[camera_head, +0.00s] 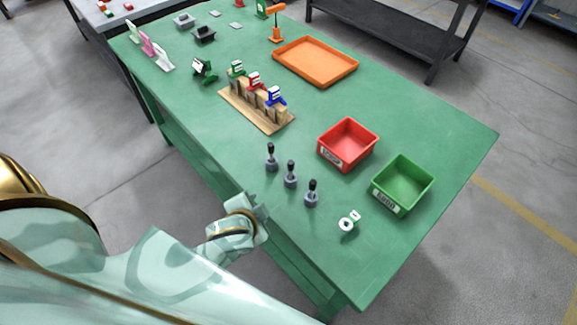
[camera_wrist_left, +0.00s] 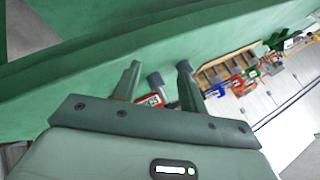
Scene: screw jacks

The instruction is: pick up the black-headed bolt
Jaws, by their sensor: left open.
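Three small grey screw jacks with black tops stand upright in a slanting row on the green table: the far one (camera_head: 271,158), the middle one (camera_head: 290,175) and the near one (camera_head: 311,194). Their tops look alike, and I cannot tell which is the black-headed bolt. My left gripper (camera_head: 260,205) is at the table's near left edge, left of the jacks and apart from them. In the left wrist view its two fingers (camera_wrist_left: 158,68) are spread and empty. A grey cylindrical piece (camera_wrist_left: 155,80) shows beyond and between them. My right gripper is out of view.
A wooden rack (camera_head: 255,110) with coloured clamps stands behind the jacks. A red bin (camera_head: 348,144), a green bin (camera_head: 403,183) and an orange tray (camera_head: 315,62) stand to the right. A white ring-shaped part (camera_head: 348,221) lies near the front. Table between jacks and front edge is mostly clear.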

